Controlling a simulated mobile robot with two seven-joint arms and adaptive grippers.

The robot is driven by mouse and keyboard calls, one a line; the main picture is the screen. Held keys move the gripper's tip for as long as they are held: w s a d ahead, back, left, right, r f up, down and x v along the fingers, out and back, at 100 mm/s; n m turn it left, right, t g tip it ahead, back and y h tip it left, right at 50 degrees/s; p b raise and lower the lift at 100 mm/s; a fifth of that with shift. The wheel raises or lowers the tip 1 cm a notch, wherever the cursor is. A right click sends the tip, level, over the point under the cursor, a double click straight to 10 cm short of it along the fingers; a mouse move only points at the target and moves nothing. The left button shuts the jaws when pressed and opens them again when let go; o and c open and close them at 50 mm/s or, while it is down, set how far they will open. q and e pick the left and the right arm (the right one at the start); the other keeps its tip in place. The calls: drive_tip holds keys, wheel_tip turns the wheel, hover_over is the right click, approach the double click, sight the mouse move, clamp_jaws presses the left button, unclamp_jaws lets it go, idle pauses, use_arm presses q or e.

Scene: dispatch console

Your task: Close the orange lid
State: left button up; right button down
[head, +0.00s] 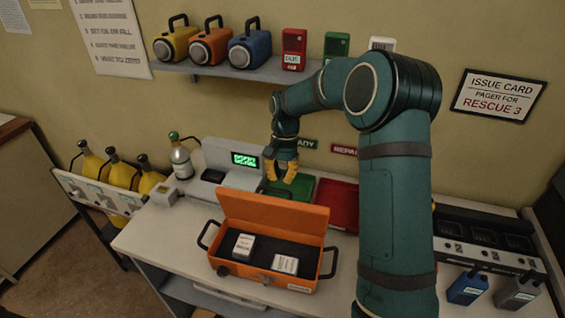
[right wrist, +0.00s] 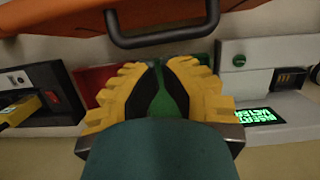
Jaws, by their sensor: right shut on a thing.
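The orange lid (head: 272,212) stands raised, hinged along the back of the orange case (head: 262,278). The case is open toward the front; two white labelled boxes (head: 244,245) (head: 285,264) lie on its dark lining. My right gripper (head: 281,176) points down behind the lid, apart from it as far as I can see, over the green tray (head: 300,187). In the right wrist view its yellow fingers (right wrist: 160,72) are close together, with green between them; what they hold cannot be made out. The orange case shows at that view's top edge. My left gripper is out of view.
A red tray (head: 338,203) lies right of the green one. A grey device with a green screen (head: 245,159) and a bottle (head: 180,160) stand left. The case has dark side handles (head: 329,263). A shelf (head: 200,68) with lamps hangs above; radios (head: 467,288) stand right.

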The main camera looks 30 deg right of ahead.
drive_tip(key=shift+s+a+f, duration=0.1)
drive_tip(key=shift+a+f, duration=0.05)
drive_tip(key=shift+f, duration=0.5)
use_arm(q)
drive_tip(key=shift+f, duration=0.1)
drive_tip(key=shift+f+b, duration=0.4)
drive_tip(key=shift+b, duration=0.05)
use_arm(e)
drive_tip(key=shift+s+a+r+t+h, duration=0.2)
drive_tip(key=shift+s+a+t+h, duration=0.1)
drive_tip(key=shift+s+a, duration=0.1)
